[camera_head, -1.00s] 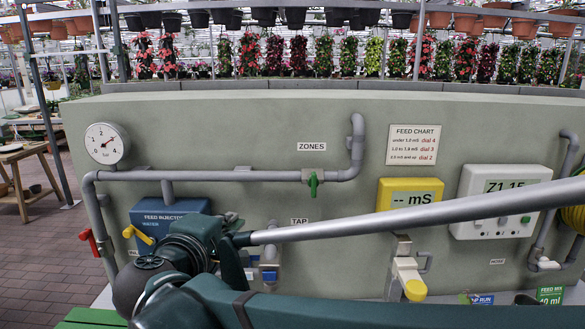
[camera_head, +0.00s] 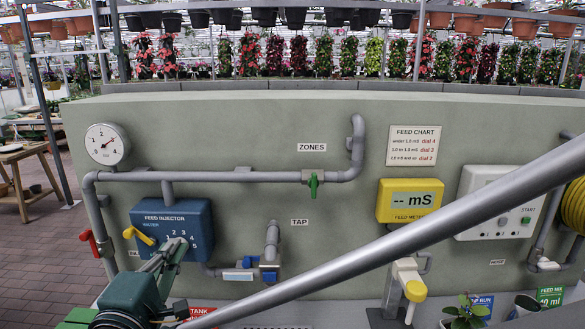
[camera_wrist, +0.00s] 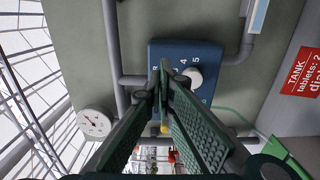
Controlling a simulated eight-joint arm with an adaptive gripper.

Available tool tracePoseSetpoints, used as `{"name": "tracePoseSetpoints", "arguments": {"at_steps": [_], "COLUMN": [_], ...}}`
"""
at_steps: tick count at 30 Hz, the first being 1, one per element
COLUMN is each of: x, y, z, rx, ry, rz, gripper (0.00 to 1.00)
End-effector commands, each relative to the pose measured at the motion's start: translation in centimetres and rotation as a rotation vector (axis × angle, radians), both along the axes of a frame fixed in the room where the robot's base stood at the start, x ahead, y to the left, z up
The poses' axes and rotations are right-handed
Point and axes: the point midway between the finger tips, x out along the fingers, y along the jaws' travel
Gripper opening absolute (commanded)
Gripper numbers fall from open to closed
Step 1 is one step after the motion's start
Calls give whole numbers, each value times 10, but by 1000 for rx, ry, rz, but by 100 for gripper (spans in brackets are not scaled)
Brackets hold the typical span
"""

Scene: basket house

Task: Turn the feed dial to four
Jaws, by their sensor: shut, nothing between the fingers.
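The blue feed injector box (camera_head: 171,216) is on the wall at left in the head view, with a row of numerals on its face. My gripper (camera_head: 179,244) covers its lower part there, and the dial is hidden. In the wrist view the box (camera_wrist: 218,55) shows turned, with a pale round feed dial (camera_wrist: 191,77) and the numerals 4 and 5 near it. My gripper (camera_wrist: 163,68) is shut and empty, its fingertips just left of the dial in that view. I cannot tell whether they touch it, or which numeral the dial points to.
A yellow-handled valve (camera_head: 138,236) and a red-handled valve (camera_head: 89,241) are left of the box. A grey pipe (camera_head: 230,176) runs above it, and a tap pipe (camera_head: 271,240) is to its right. The yellow feed meter (camera_head: 410,201) reads "-- mS" under a feed chart (camera_head: 413,145).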

Motion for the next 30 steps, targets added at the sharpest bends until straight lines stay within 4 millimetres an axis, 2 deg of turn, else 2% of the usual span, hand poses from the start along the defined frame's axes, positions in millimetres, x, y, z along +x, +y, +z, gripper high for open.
{"name": "tracePoseSetpoints", "arguments": {"at_steps": [1, 6, 12, 30], "x": [0, 0, 0, 2], "y": [1, 0, 0, 0], "z": [-10, -36, -52, -55], "rx": [0, 0, 0, 0], "ry": [0, 0, 0, 1], "rz": [0, 0, 0, -1], "gripper": [0, 0, 0, 0]}}
